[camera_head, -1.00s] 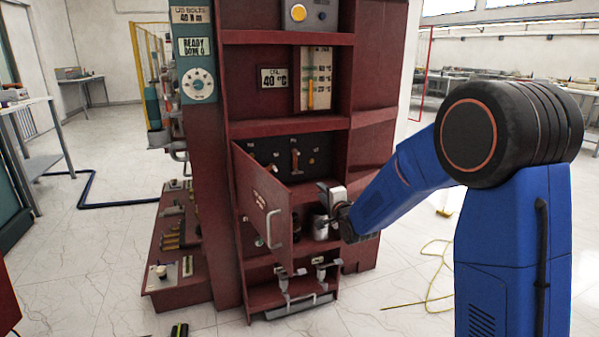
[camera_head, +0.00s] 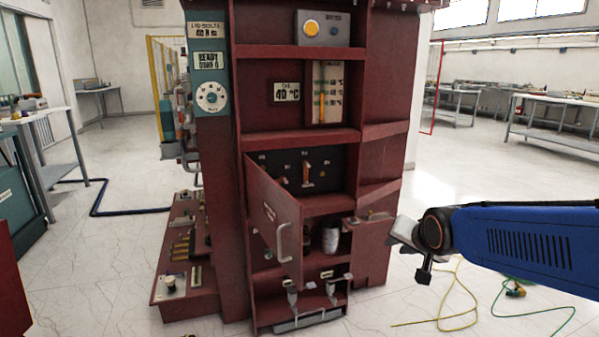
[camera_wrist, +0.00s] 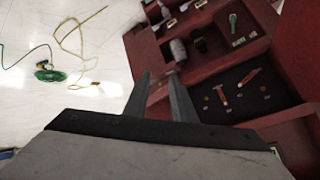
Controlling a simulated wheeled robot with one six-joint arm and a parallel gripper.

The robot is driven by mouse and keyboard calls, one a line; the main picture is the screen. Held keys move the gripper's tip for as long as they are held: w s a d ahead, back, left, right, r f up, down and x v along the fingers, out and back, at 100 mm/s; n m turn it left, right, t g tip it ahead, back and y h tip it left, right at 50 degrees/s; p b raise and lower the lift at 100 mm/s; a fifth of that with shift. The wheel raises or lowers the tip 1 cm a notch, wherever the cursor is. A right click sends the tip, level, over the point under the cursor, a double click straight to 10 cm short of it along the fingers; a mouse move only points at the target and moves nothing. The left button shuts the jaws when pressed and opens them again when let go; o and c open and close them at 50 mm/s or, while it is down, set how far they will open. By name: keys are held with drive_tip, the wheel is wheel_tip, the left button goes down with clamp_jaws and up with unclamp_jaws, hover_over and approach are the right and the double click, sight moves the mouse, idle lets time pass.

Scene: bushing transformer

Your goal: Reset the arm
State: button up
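My blue arm (camera_head: 530,240) reaches in from the right edge of the head view. Its end hangs in front of and to the right of the red cabinet (camera_head: 385,150), apart from it. In the wrist view my gripper (camera_wrist: 162,85) has its two dark fingers apart, with nothing between them. In the head view the fingers cannot be made out clearly. A pale cylinder (camera_head: 330,238) stands on the cabinet's lower shelf; it also shows in the wrist view (camera_wrist: 178,50), beyond the fingers.
A yellow cable (camera_head: 455,300) and a green cable (camera_head: 560,310) lie on the floor at the right. A table (camera_head: 555,115) stands far right.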

drive_tip(key=s+d+f+n+g, duration=0.1)
drive_tip(key=s+f+n+g, duration=0.1)
drive_tip(key=s, duration=1.1)
drive_tip(key=s+d+f+n+g, duration=0.2)
drive_tip(key=s+n+g, duration=0.1)
drive_tip(key=s, duration=1)
drive_tip(key=shift+d+n+h, duration=0.25)
drive_tip(key=shift+n+h, duration=0.05)
drive_tip(key=shift+n, duration=0.1)
drive_tip(key=shift+f, duration=0.1)
